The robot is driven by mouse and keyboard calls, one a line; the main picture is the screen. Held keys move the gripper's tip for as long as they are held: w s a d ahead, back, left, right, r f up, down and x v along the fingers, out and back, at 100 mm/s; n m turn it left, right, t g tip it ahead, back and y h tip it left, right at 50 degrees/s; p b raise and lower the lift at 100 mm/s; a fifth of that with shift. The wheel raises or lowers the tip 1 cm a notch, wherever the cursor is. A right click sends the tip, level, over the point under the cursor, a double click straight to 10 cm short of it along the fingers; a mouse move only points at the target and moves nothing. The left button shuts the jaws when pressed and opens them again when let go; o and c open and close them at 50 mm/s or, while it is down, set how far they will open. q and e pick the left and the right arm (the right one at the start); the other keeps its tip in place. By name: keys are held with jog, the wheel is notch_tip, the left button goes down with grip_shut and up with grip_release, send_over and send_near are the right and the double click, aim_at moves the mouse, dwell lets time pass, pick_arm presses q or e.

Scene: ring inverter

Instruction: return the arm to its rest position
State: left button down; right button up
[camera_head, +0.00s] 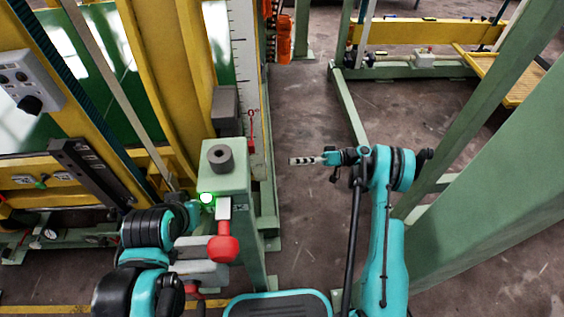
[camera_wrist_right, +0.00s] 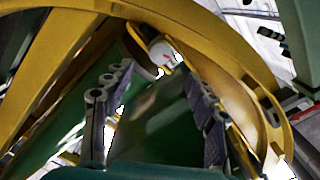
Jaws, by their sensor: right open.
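My right arm (camera_head: 384,235) stands raised at the right of the head view. Its right gripper (camera_head: 293,161) points left over open floor, apart from the green post. In the wrist view the right gripper (camera_wrist_right: 158,75) has its two padded fingers spread, with nothing between them. My left arm (camera_head: 150,230) is at the lower left of the head view, close to the post. Its fingers cannot be made out clearly there.
A green post (camera_head: 238,182) carries a dark ring-shaped part (camera_head: 220,158), a lit green button (camera_head: 207,198) and a red-knobbed lever (camera_head: 223,248). A yellow and green machine fills the left. Green beams (camera_head: 480,200) stand close on the right. Bare floor lies between.

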jog(key=shift+d, duration=0.65)
jog(key=w+a+r+m+t+h, duration=0.2)
jog(key=a+r+m+h, duration=0.15)
jog(key=r, duration=0.75)
jog(key=s+r+m+t+h, duration=0.1)
jog(key=s+r+m+h, duration=0.2)
jog(key=s+r+h, duration=0.35)
jog(key=s+d+r+t+h, duration=0.1)
jog(key=s+d+h, duration=0.3)
jog(key=s, duration=0.6)
jog(key=s+d+r+m+t+h, duration=0.1)
jog(key=s+d+t+h, duration=0.2)
jog(key=s, duration=0.8)
jog(key=shift+d+h, duration=0.5)
jog(key=shift+d, duration=0.55)
